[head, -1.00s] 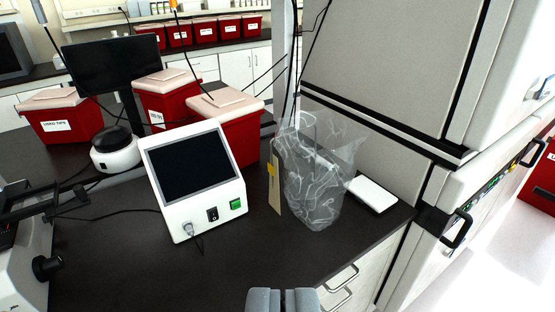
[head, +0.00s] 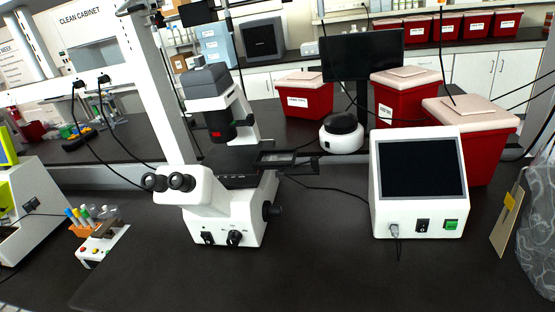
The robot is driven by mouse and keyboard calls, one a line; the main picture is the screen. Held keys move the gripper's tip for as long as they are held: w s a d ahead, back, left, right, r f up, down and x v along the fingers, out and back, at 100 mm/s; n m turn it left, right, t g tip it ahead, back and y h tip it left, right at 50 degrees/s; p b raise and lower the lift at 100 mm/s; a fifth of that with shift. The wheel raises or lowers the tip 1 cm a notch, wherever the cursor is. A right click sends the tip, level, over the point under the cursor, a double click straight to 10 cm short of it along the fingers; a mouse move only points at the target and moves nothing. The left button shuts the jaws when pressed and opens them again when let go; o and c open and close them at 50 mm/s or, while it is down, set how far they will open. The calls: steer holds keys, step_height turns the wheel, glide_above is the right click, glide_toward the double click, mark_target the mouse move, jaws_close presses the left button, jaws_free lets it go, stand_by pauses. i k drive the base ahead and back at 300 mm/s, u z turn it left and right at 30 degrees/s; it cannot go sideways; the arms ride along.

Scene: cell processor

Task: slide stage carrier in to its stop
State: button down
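A white and grey inverted microscope (head: 222,205) stands on the dark bench, left of centre. Its black stage (head: 228,161) lies under the dark lens column. A black, frame-like stage carrier (head: 277,158) juts out from the right side of the stage, with a lighter opening in its middle. A dark arm-like piece (head: 325,160) lies just right of the carrier; I cannot tell whether they are joined. My gripper is not in view.
A white control box (head: 418,185) with a dark screen stands to the right. A round white device (head: 341,135) and red bins (head: 405,98) are behind. A tube rack (head: 80,230) is at left. The bench front is clear apart from a thin cable.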

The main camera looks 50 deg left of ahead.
mark_target(258, 164)
steer(key=u, duration=0.25)
steer(key=i, duration=0.85)
steer(key=u, duration=0.35)
